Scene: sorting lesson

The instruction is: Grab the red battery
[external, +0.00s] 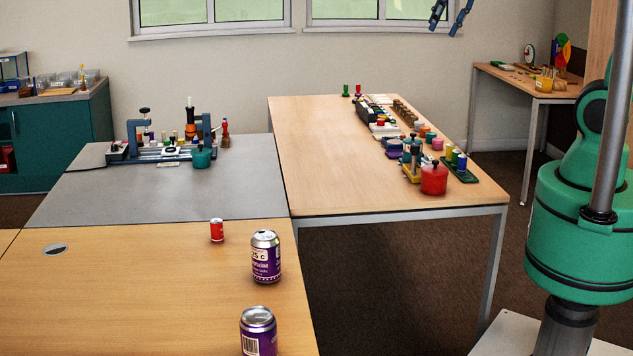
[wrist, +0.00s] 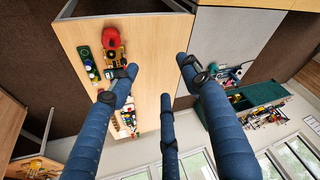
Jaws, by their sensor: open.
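The red battery (external: 216,230) is a small red cylinder with a lighter end. It stands upright on the near wooden table (external: 130,285) in the external view, left of and behind a purple can (external: 264,257). I do not see it in the wrist view. My gripper (external: 449,18) shows only partly at the top edge of the external view, high up and far to the right of the battery in the picture. In the wrist view my gripper (wrist: 158,66) has its blue fingers spread apart with nothing between them.
A second purple can (external: 258,332) stands at the near table's front. A grey table (external: 90,200) behind holds a blue frame rig (external: 160,150). The right wooden table (external: 320,160) carries a red pot (external: 434,179) and several small items. The near table's left part is mostly clear.

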